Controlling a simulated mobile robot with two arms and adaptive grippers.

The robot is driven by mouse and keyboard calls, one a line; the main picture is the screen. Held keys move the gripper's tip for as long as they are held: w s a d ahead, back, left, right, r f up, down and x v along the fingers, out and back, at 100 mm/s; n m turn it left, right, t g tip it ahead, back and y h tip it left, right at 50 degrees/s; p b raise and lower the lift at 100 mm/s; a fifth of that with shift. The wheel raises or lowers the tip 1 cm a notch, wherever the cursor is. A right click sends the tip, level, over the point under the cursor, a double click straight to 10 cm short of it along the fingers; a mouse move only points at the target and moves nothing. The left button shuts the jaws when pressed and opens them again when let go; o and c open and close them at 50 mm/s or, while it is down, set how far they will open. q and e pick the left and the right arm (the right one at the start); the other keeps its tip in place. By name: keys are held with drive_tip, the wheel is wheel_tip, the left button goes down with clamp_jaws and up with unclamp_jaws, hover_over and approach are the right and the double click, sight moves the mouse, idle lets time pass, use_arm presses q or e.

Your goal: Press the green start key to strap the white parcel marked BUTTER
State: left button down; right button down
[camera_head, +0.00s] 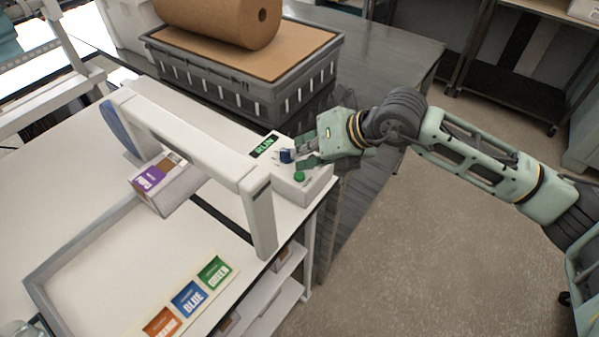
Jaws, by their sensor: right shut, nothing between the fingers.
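The green start key (299,177) is a round button on the white control box (318,187) at the right end of the strapping machine's arch (188,140). A lit sign above it reads RUN (264,145). My right gripper (296,157) is shut and empty, just behind the green key and over the box, beside a small blue part (286,155). I cannot tell whether it touches either. A parcel (166,184) with pale sides and a purple label lies under the arch; its lettering is too small to read. My left gripper is out of view.
A grey crate (240,95) with a brown paper roll (222,18) on its board stands behind the machine. Orange, blue (189,298) and green (214,272) cards lie at the front, beside a grey-rimmed tray area (62,258). Open floor lies right of the table.

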sight(303, 172)
wheel_tip(303, 172, up, 5)
drive_tip(key=shift+p, duration=1)
drive_tip(key=shift+d, duration=0.1)
